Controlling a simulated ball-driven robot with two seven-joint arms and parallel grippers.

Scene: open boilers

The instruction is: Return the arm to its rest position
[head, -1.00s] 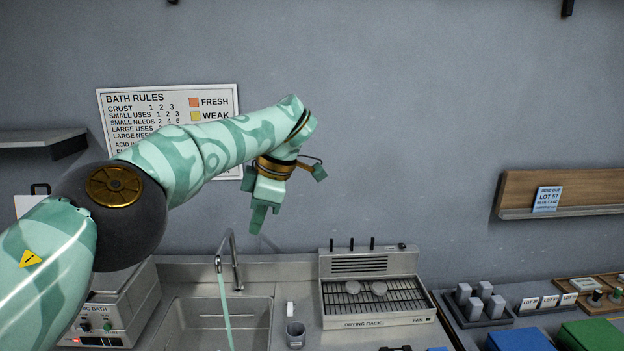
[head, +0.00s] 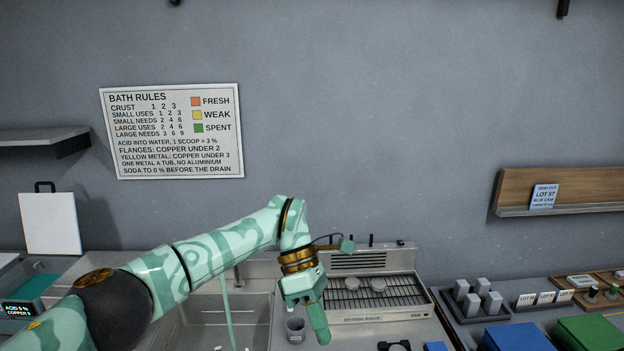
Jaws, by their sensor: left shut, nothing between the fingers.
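My left arm comes in from the lower left in the head view, mint green with darker patches. Its left gripper (head: 319,322) points down in front of the drying rack (head: 375,316), beside a small grey cup (head: 295,330). The gripper is shut with nothing between the fingers. My right gripper is not in view.
A sink (head: 245,312) lies behind my left arm, partly hidden by it. To the right are a tray with grey blocks (head: 472,303), a blue box (head: 518,338) and a green box (head: 590,334). A bath (head: 38,285) stands at the left.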

